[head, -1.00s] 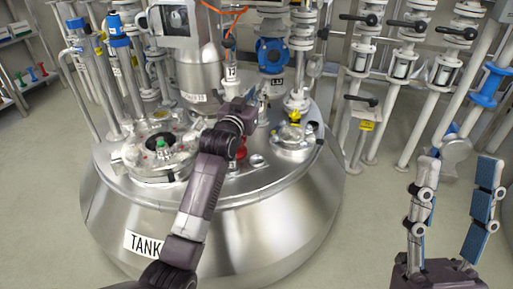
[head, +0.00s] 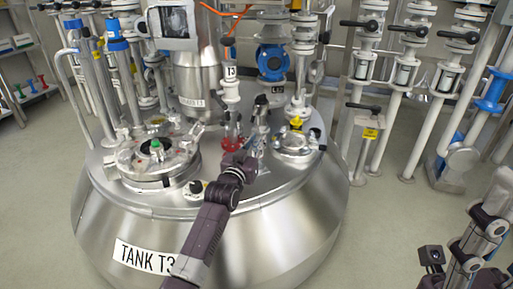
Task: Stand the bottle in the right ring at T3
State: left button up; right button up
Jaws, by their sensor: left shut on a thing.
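My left gripper (head: 255,149) reaches over the tank top (head: 262,186) and is shut on the bottle (head: 261,113). The bottle is small and pale with a dark cap, and stands about upright. Its lower part is hidden by the fingers. A red part (head: 230,144) sits just left of the gripper, below the T3 label (head: 231,72). I cannot make out the right ring or whether the bottle's base touches anything. My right gripper (head: 472,238) is at the lower right, cut by the frame edge, away from the tank.
A round hatch (head: 155,159) lies on the tank's left side. A small fitting with a yellow top (head: 296,124) stands to the right. A blue flanged valve (head: 273,62) and upright pipes crowd behind. The floor (head: 385,225) right of the tank is clear.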

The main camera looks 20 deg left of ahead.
pick_arm(q)
jog(key=shift+f, duration=0.4)
jog(key=shift+r, duration=0.15)
jog(key=o, duration=0.9)
